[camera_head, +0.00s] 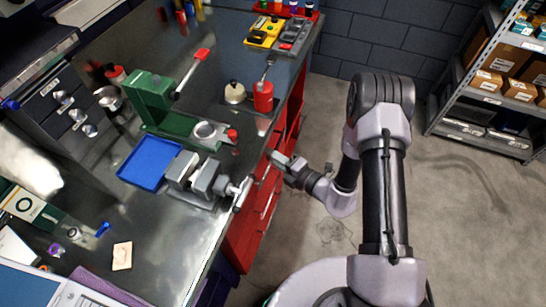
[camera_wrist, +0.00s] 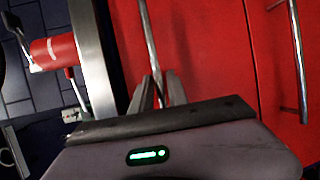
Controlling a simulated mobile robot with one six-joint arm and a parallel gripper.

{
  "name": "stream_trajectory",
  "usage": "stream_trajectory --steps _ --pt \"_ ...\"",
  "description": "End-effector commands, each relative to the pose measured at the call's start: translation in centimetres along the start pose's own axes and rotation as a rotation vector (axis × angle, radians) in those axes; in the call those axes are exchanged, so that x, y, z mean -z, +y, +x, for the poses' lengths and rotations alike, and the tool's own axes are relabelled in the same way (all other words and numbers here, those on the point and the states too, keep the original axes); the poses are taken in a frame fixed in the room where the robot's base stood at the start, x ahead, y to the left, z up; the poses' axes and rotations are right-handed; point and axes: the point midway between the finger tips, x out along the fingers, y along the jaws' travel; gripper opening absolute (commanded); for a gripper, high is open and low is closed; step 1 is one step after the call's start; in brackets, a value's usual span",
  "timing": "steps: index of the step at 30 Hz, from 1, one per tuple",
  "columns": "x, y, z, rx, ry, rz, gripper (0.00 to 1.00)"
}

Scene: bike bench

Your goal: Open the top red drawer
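The red drawer cabinet (camera_head: 245,236) is under the steel workbench. In the wrist view the top red drawer's front (camera_wrist: 205,50) lies just right of the bench edge, and it looks flush with the front below it. Its handle (camera_wrist: 148,38) is a thin metal bar. My gripper (camera_wrist: 158,88) is at this bar, with one finger on each side, close together and apparently shut on it. In the head view my gripper (camera_head: 277,160) reaches the cabinet from the right, beside the bench edge. The fingertips are small and partly hidden there.
A lower drawer handle (camera_wrist: 297,60) shows at the right of the wrist view. A grey vise (camera_head: 200,180) sits at the bench edge near my gripper, with a blue tray (camera_head: 148,164) beside it. The floor (camera_head: 470,220) to the right is clear up to the shelf (camera_head: 495,90).

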Motion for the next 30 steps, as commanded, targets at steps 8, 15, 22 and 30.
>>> stream_trajectory --steps 8,15,22,30 --pt "-0.01 0.02 -0.04 0.0 0.0 0.0 0.0" --pt "-0.01 0.02 -0.05 0.0 0.0 0.0 0.0" --pt "-0.01 0.01 -0.06 0.0 0.0 -0.001 0.0" --pt "0.0 0.01 -0.06 0.0 0.0 -0.001 0.0"
